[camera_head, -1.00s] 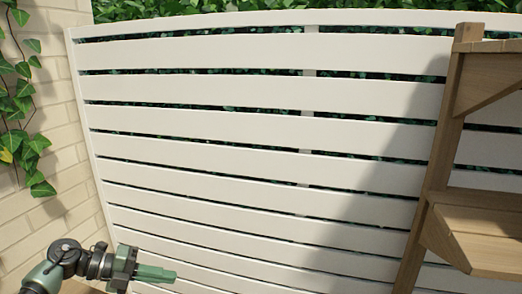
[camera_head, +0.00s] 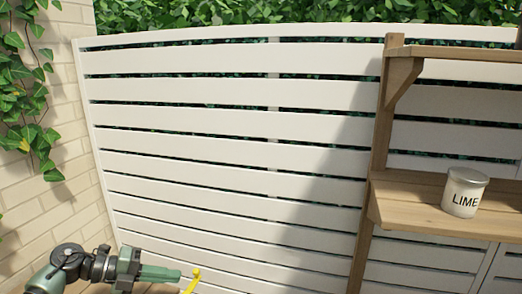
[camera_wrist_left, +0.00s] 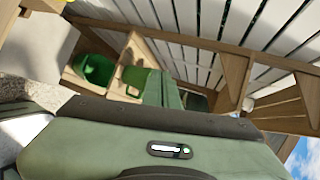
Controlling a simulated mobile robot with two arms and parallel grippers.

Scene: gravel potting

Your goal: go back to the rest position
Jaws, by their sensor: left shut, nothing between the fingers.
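My left gripper (camera_head: 178,275) is at the lower left of the head view, in front of the white slatted fence. Its green fingers are together, with nothing between them. In the left wrist view its green fingers (camera_wrist_left: 160,88) point away from the camera, above the green gripper body. My right gripper is in neither view.
A yellow thing (camera_head: 193,281) shows just beyond the left fingertips; its lower part is cut off. A wooden shelf unit (camera_head: 410,200) on the right holds a white LIME canister (camera_head: 464,192). Green pots (camera_wrist_left: 97,68) sit by a wooden frame in the wrist view.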

